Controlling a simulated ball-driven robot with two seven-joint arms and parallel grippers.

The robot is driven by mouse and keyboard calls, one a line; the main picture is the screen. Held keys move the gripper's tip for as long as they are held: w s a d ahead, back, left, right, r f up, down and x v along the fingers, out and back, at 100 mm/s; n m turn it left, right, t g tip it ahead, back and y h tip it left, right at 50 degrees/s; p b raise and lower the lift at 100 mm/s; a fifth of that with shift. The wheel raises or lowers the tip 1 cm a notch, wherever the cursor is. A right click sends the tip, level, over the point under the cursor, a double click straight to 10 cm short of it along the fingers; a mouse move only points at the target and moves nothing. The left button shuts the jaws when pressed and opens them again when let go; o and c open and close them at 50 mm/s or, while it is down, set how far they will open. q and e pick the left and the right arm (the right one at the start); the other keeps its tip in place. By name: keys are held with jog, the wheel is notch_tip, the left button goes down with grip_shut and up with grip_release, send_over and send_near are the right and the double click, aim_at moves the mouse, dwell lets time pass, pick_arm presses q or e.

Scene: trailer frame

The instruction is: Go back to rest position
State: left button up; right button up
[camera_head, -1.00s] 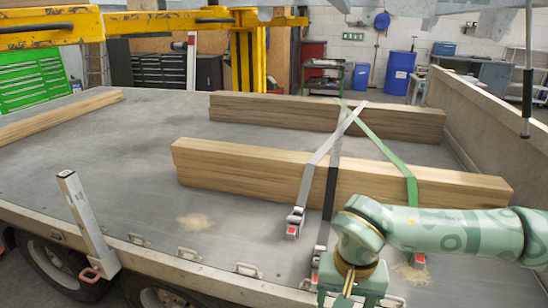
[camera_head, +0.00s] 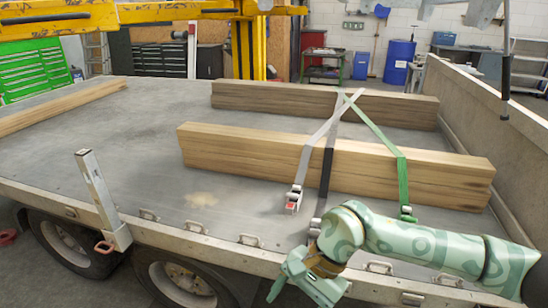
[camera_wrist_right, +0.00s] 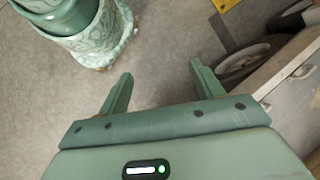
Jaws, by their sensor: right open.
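My right arm comes in from the right in the head view, in front of the trailer's near edge. Its gripper (camera_head: 276,290) hangs low beside that edge, partly cut by the angle. In the right wrist view my right gripper (camera_wrist_right: 161,75) has its two fingers wide apart with nothing between them, above the grey floor (camera_wrist_right: 165,45). A green part of my own body shows at the top left there. My left gripper is not in view.
The trailer bed (camera_head: 120,160) carries a near timber beam (camera_head: 250,155) and a far one (camera_head: 280,97). Grey straps (camera_head: 307,160) and a green strap (camera_head: 402,175) cross them. An upright metal post (camera_head: 98,190) and wheels (camera_head: 180,285) line the near side.

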jog(key=w+a+m+y, duration=0.2)
jog(key=a+m+y, duration=0.5)
jog(key=m, duration=0.2)
jog(key=w+d+f+m+t+y+p, duration=0.25)
jog(key=w+f+m+t, duration=0.35)
jog(key=m, duration=0.9)
jog(key=s+d+f+m+t+h, duration=0.35)
jog(key=d+f+m, duration=0.25)
jog(key=f+m, duration=0.35)
jog(key=s+d+f+m+t+h, duration=0.35)
jog(key=d+f+m, duration=0.25)
jog(key=f+m, duration=0.35)
jog(key=s+d+f+m+g+h, duration=0.2)
jog(key=s+d+f+m+h, duration=0.15)
jog(key=s+f, duration=0.4)
jog(key=s+d+f+m+g+h, duration=0.1)
jog(key=s+d+f+m+h, duration=0.1)
jog(key=s+d+f+m, duration=0.5)
jog(key=s+d+f+m+g+h, duration=0.1)
jog(key=s+d+f+m+g, duration=0.1)
jog(key=s, duration=1.3)
jog(key=s+d+f+m+g+h, duration=0.1)
jog(key=s+m+g, duration=0.4)
jog(key=s, duration=1.1)
jog(key=shift+s+d+f+h+p, duration=0.3)
jog(key=shift+d+f+p, duration=0.15)
jog(key=shift+f, duration=0.45)
